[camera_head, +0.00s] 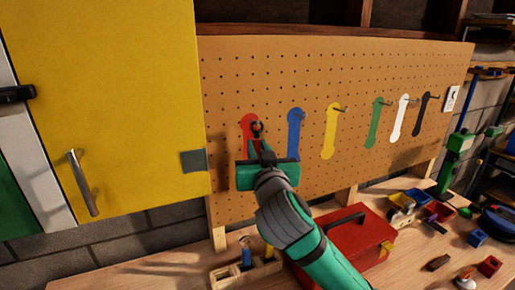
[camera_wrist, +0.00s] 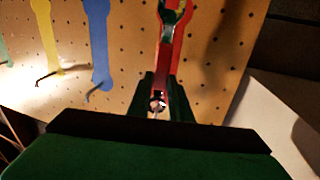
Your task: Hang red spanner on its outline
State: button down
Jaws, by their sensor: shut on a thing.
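The red outline (camera_head: 247,121) is at the left end of the row of painted spanner shapes on the pegboard (camera_head: 228,75). My gripper (camera_head: 259,145) is in front of it, shut on the red spanner (camera_head: 257,126), and hides much of both. In the wrist view, the spanner (camera_wrist: 166,66) lies along the red outline (camera_wrist: 180,38), with its ring end between the fingertips (camera_wrist: 158,100). A small bright metal tip shows at the ring. I cannot tell whether the hook passes through it or whether the spanner touches the board.
Blue (camera_head: 295,130), yellow (camera_head: 331,130), green (camera_head: 376,123), white (camera_head: 401,117) and black outlines with hooks are to the right. A yellow cabinet door (camera_head: 120,90) is close on the left. A red toolbox (camera_head: 352,232) and a wooden tool holder (camera_head: 228,276) stand on the bench below.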

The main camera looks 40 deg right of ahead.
jog(key=c, duration=1.5)
grip_release()
jog(key=shift+c, duration=0.2)
jog(key=v, duration=1)
jog(key=shift+s, duration=0.25)
jog(key=shift+a, duration=0.15)
